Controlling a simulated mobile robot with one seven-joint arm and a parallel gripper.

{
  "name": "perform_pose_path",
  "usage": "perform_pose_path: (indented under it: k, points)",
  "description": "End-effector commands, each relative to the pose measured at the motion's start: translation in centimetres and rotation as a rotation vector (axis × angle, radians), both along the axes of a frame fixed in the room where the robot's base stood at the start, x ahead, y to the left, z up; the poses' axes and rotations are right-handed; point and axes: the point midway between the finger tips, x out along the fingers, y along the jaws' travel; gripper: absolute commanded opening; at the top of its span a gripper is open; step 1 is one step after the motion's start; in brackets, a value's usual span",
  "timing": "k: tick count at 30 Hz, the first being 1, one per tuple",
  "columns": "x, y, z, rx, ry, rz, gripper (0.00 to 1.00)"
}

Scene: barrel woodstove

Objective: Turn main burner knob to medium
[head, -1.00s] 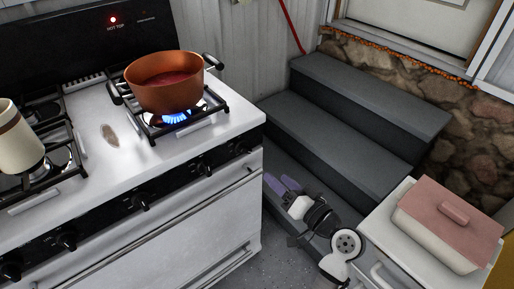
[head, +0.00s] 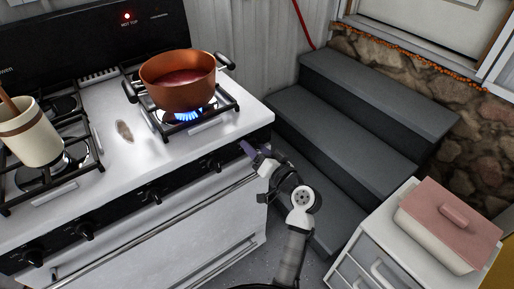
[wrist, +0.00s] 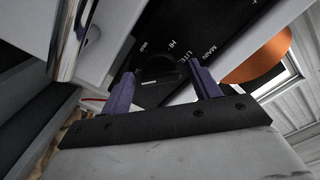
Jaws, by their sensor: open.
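In the wrist view a black round burner knob (wrist: 160,66) sits on the black stove panel, with labels reading MAIN, LITE and HI around it. My gripper (wrist: 164,78) is open, its two purple fingers on either side of the knob in the picture; I cannot tell whether they touch it. In the head view my gripper (head: 249,150) is at the right end of the stove's front panel and hides the knob there. The stove (head: 185,228) has a lit blue flame (head: 187,116) under a copper pot (head: 178,82) on the front right burner.
Other black knobs (head: 152,195) line the panel to the left. A silver handle bar (wrist: 68,38) runs close by in the wrist view. Grey steps (head: 345,120) rise to the right. A white cabinet (head: 365,262) holds a pink-lidded dish (head: 450,222). A cream crock (head: 30,135) stands left.

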Motion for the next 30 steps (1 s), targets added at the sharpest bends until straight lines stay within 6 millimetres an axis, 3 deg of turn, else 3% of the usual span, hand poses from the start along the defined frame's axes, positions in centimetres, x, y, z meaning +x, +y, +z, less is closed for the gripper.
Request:
perform_pose_path:
  k: [5, 15, 30]
  points:
    - [0.00, 0.00, -0.03, 0.000, 0.000, 0.000, 0.62]
    - [-0.02, -0.02, -0.02, 0.000, 0.000, 0.000, 0.19]
    - [-0.01, -0.04, 0.06, 0.107, 0.079, 0.000, 0.17]
